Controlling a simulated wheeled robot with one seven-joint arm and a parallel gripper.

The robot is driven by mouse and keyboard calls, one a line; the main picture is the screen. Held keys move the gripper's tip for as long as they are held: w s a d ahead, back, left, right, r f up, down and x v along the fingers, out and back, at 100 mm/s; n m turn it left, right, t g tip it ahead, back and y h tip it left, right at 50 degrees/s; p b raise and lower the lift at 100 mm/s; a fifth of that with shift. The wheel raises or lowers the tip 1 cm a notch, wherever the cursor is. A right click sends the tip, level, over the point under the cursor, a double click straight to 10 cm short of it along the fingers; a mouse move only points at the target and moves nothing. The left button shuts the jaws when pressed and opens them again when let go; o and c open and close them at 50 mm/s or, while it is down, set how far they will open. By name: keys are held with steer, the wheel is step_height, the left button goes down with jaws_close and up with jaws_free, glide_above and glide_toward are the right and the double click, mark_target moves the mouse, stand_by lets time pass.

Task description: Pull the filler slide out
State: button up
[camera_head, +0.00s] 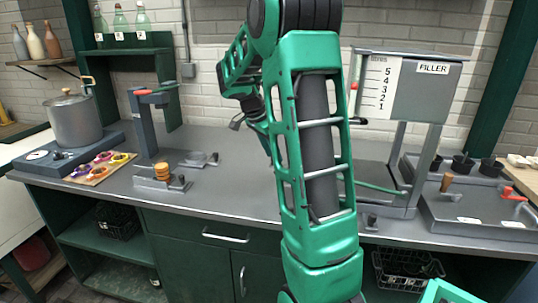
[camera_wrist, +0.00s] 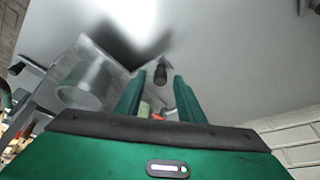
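The filler (camera_head: 425,85) stands at the right of the counter, with a sign and a scale on its upright panel. Its grey base lies low behind my arm, with a small dark knob (camera_head: 371,222) at its front edge. My arm hides part of this base, and I cannot tell how far the slide is out. In the wrist view my gripper (camera_wrist: 159,87) has its two green fingers apart. A dark rounded piece (camera_wrist: 160,73) shows between the fingertips; I cannot tell whether they touch it. The fingers are not clearly visible in the head view.
A grey tray with a brown-handled tool (camera_head: 447,182) lies right of the filler. A green post, a pot (camera_head: 74,118) and a colored palette (camera_head: 102,167) stand at the left. A brick wall closes the back.

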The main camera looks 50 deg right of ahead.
steer(key=v, duration=1)
steer(key=shift+a+r, duration=0.2)
steer(key=shift+r, duration=0.15)
steer(key=shift+w, duration=0.1)
